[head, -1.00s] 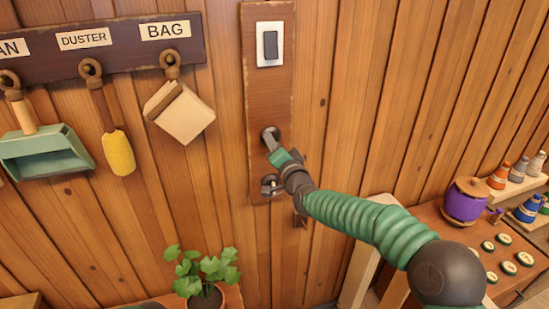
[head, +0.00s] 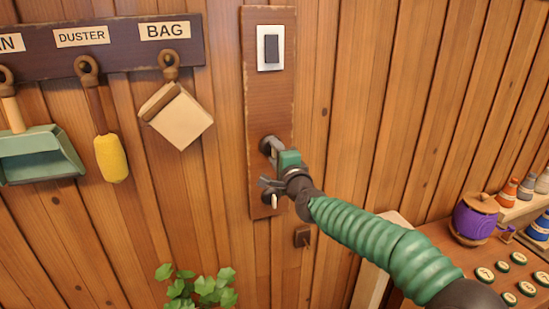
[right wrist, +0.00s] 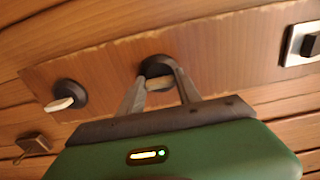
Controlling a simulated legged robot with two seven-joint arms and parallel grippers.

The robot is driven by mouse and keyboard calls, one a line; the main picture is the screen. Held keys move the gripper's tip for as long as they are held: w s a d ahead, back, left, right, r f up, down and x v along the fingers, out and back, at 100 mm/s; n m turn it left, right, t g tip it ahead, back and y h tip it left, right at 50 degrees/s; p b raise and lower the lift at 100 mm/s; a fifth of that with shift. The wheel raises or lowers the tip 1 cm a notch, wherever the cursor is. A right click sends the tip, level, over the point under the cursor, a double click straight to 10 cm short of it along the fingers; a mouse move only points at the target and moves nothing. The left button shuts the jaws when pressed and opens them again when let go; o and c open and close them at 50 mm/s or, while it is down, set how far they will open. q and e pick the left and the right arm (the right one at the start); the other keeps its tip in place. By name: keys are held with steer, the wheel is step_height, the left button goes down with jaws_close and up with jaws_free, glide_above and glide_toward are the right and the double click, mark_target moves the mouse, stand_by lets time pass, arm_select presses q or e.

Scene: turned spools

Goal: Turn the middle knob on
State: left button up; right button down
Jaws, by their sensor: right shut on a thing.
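A tall wooden panel (head: 268,100) on the plank wall carries a switch and two round dark knobs in a column. The middle knob (right wrist: 157,67) has a dark round base and a pale grip bar. My right gripper (head: 271,147) is shut on this bar; in the right wrist view its two fingers (right wrist: 160,84) lie on either side of it. In the head view the fingers and the green gripper body partly hide the knob. The lower knob (right wrist: 68,94), with a pale bar, is free of the gripper. My left gripper is not in view.
A white-framed dark rocker switch (head: 271,48) sits at the panel's top. A small brown switch (head: 302,237) is below right. A dustpan (head: 38,155), duster (head: 111,158) and bag (head: 178,115) hang at left. A plant (head: 196,288) and a spool table (head: 450,240) stand below.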

steer(key=shift+f, duration=0.25)
steer(key=c, duration=1.2)
jaws_free()
steer(key=o, duration=0.4)
steer(key=shift+w+d+r, duration=0.1)
steer(key=shift+d, duration=0.1)
steer(key=shift+c, duration=0.2)
steer(key=b+v, duration=0.6)
steer(key=v, duration=1)
steer(key=shift+s, duration=0.4)
